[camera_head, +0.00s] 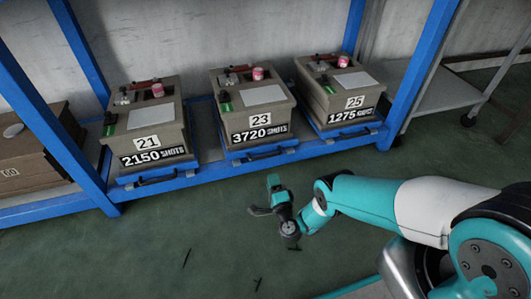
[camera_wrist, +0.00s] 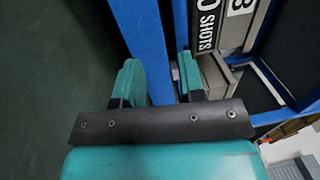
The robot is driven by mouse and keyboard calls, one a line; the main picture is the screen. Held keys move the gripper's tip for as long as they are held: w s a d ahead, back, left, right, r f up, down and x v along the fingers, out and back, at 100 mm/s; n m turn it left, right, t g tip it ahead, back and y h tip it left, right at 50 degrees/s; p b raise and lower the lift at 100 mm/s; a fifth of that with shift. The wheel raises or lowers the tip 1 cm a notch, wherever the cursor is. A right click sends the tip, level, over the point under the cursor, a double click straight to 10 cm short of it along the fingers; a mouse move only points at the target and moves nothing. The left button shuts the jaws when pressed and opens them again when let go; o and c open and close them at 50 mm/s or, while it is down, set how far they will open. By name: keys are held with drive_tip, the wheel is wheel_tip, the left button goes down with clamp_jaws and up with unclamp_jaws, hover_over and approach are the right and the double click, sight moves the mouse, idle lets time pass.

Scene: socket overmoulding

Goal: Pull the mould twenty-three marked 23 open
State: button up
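Mould twenty-three (camera_head: 240,112) is a beige-brown block with a white 23 label and a black "3720 SHOTS" plate. It sits in the middle of the blue rack, with a dark handle (camera_head: 265,153) along its front lower edge. My gripper (camera_head: 264,197) is in front of and below it, apart from the handle. In the wrist view my gripper (camera_wrist: 160,82) has its two teal fingers spread with nothing between them. A sideways "SHOTS" plate (camera_wrist: 207,27) and part of a label show beyond the right finger, apparently mould twenty-three's. The handle is not clearly seen there.
Mould 21 (camera_head: 145,118) stands to the left and mould 25 (camera_head: 337,88) to the right on the same blue rack (camera_head: 215,172). Blue uprights (camera_head: 400,95) flank the bay. A grey side table (camera_head: 443,95) stands at right. The green floor in front is mostly clear.

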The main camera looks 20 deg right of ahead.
drive_tip(key=shift+s+f+p, duration=0.45)
drive_tip(key=shift+s+p, duration=0.6)
drive_tip(key=shift+s, duration=1.25)
drive_tip(key=shift+s+f+p, duration=0.4)
drive_tip(key=shift+s+p, duration=0.65)
drive_tip(key=shift+s, duration=1.2)
drive_tip(key=shift+s+f+p, duration=0.45)
drive_tip(key=shift+s+p, duration=0.6)
drive_tip(key=shift+s, duration=1.25)
wheel_tip(320, 180, up, 20)
drive_tip(key=p, duration=1.9)
drive_tip(key=shift+p, duration=0.4)
